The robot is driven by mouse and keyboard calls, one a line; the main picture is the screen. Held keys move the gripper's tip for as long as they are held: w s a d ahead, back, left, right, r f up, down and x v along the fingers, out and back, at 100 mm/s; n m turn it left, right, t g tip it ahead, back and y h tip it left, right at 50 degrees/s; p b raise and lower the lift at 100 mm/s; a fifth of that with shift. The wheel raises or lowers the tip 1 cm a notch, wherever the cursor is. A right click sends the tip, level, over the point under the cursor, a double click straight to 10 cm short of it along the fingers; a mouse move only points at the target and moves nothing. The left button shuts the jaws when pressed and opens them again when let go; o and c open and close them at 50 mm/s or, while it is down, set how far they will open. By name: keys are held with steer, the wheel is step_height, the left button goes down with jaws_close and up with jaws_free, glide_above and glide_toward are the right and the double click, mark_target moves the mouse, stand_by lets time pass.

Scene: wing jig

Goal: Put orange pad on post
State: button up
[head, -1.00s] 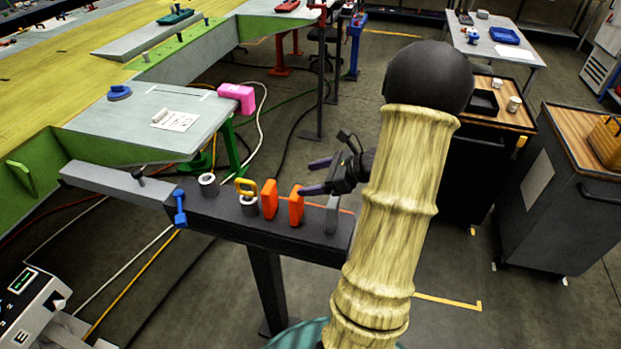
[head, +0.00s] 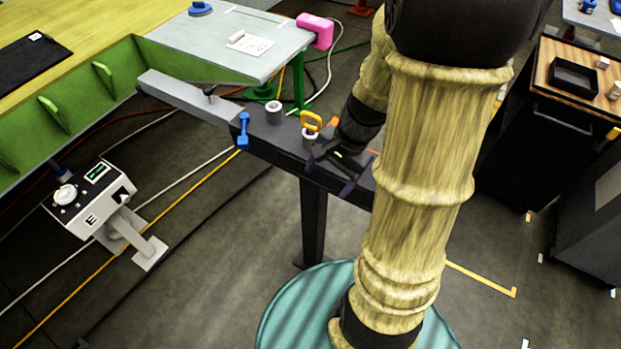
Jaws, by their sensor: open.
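My gripper (head: 329,172) is open over the right part of a dark beam (head: 262,143), its dark fingers spread and pointing down and toward the camera. Only a small bit of an orange pad (head: 333,121) shows behind my wrist; the rest, and a second orange pad, are hidden by my arm. I cannot tell whether a pad lies between the fingers.
A blue tool (head: 243,130) hangs at the beam's front edge beside a grey bar (head: 188,96). Behind is a grey table (head: 225,45) with a pink block (head: 315,29). A white control box (head: 92,198) stands at left. Dark carts (head: 530,150) stand at right.

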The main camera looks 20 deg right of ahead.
steer(key=a+n+h, duration=0.1)
steer(key=n, duration=0.2)
steer(key=s+a+r+n+t+h, duration=0.1)
steer(key=a+n, duration=0.1)
steer(key=n, duration=0.2)
steer(key=a+r+n+h, duration=0.1)
steer(key=a+n, duration=0.1)
steer(key=n, duration=0.2)
steer(key=shift+s+t+h, duration=0.2)
steer(key=shift+t+h, duration=0.1)
steer(key=shift+t, duration=0.1)
steer(key=shift+c, duration=0.3)
